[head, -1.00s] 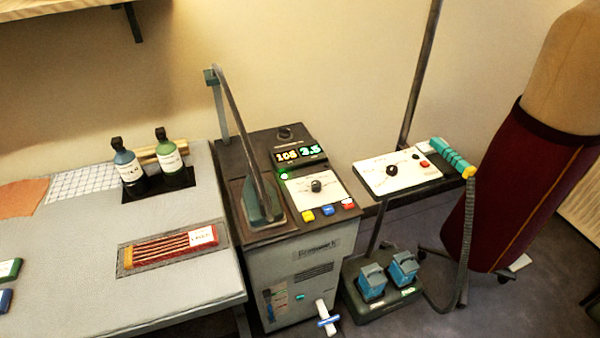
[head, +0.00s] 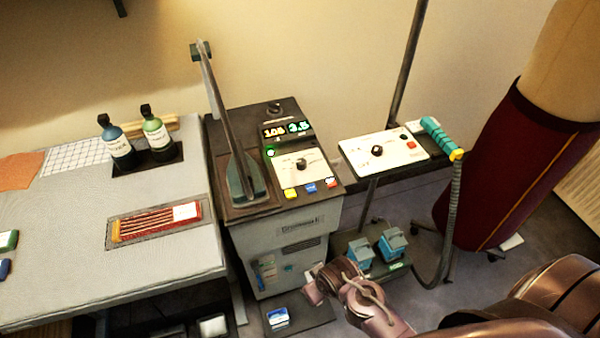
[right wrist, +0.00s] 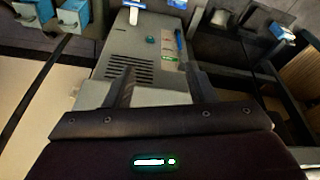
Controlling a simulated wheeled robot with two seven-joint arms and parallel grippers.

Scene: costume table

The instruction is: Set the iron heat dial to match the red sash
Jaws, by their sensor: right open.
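The red striped sash (head: 160,222) lies folded with a white label on the grey table at the left. The iron (head: 240,178) stands on its dark station, to the left of the control panel. The panel's round black dial (head: 302,165) sits on a white scale; I cannot read its marks. A lit display (head: 286,129) with yellow and green digits is above it. My right gripper (head: 310,292) is low in front of the station, well below the dial. In the right wrist view my right gripper (right wrist: 160,90) is open and empty, facing the vented cabinet front. My left gripper is not in view.
Yellow, blue and red buttons (head: 311,188) line the panel's front edge. A second white panel (head: 384,155) with a knob and a teal hose handle (head: 440,138) is to the right. Two bottles (head: 136,142) stand on the table. A dress form (head: 505,175) stands far right.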

